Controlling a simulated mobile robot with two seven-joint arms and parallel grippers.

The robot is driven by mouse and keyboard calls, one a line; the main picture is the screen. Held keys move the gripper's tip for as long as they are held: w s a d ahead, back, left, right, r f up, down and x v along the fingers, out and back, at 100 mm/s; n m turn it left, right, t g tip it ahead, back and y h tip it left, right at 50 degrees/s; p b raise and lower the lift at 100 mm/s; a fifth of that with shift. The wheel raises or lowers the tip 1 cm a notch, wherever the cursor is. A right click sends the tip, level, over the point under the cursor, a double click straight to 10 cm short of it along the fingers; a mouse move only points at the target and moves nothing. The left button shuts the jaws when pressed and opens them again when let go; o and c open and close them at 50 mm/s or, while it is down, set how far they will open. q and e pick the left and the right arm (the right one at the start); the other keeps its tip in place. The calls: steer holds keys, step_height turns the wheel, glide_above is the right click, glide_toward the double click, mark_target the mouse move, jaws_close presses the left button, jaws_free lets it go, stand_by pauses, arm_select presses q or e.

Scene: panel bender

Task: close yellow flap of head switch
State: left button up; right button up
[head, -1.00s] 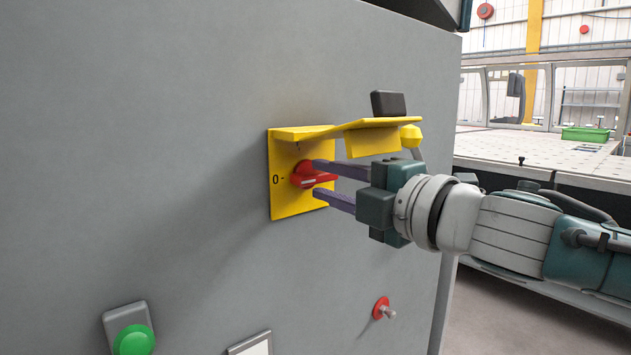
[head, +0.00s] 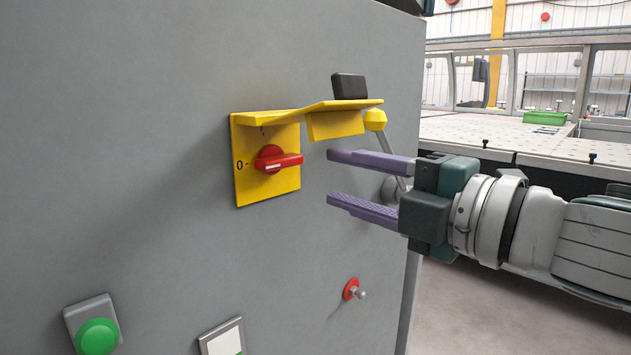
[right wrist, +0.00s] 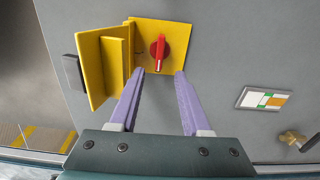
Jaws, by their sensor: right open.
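The yellow flap (head: 335,107) of the head switch sticks out from the top of the yellow plate (head: 240,180), raised open. A black block (head: 349,87) sits on its outer part. The red switch handle (head: 284,162) lies horizontal near the 0 mark. My right gripper (head: 328,177) is open and empty, right of the handle and below the flap, apart from both. In the right wrist view, the flap (right wrist: 95,75) is left of the red handle (right wrist: 159,53), and my fingertips (right wrist: 160,76) point toward the plate. My left gripper is not in view.
The grey cabinet wall (head: 130,90) carries a green button (head: 98,337) at lower left and a red-collared knob (head: 352,290) below my gripper. A yellow ball-ended lever (head: 375,120) stands near the flap. Open floor lies right of the cabinet edge.

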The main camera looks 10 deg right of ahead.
steer(key=shift+s+d, duration=0.35)
steer(key=shift+s, duration=0.15)
